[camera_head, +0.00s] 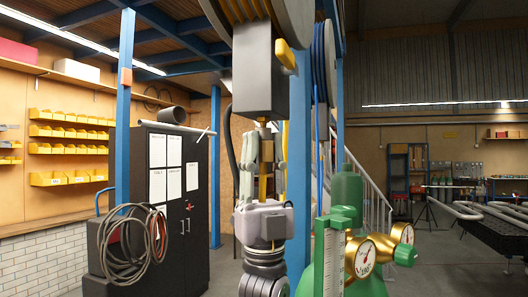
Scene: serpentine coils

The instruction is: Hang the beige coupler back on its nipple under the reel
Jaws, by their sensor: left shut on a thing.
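The reel (300,18) is at the top centre, cut off by the upper edge, with a grey box (258,75) below it. A small brass-coloured piece, likely the nipple (262,121), sticks out under the box. My left gripper (260,140) points upward just below the box, its pale fingers shut around a tan-yellow upright piece, which I take for the beige coupler (263,187). The fingers hide much of the coupler. Whether its top touches the nipple I cannot tell. My right gripper is not in view.
A yellow lever (293,57) sticks out at the box's right. A dark hose (230,140) hangs close left of my gripper. A blue post (299,170) stands behind it. A green cylinder (346,190) with brass gauges (364,257) is close at right. A black cabinet (180,220) stands left.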

